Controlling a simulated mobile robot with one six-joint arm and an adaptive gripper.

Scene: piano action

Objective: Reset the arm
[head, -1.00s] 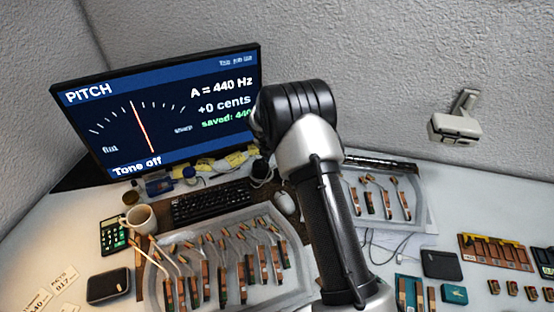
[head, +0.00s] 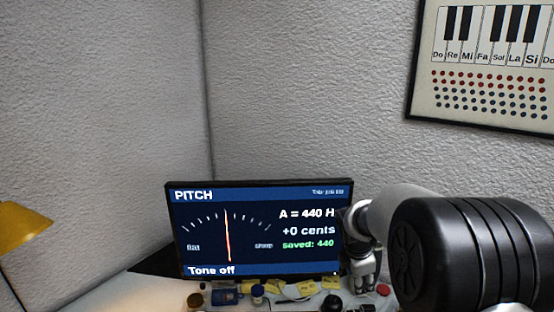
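My arm (head: 470,250) fills the lower right of the head view, with a large black ribbed joint close to the camera. A grey link runs from behind it toward the monitor. What looks like my gripper (head: 367,268) is small, just right of the monitor and pointing down. Its fingers are too small and partly covered to tell whether they are open or shut. I see nothing clearly held.
The monitor (head: 262,230) shows PITCH, A = 440 H, +0 cents, saved: 440 and Tone off. Small bottles and yellow notes (head: 290,290) lie below it. A yellow lamp (head: 22,228) is at left. A piano-key poster (head: 490,65) hangs upper right.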

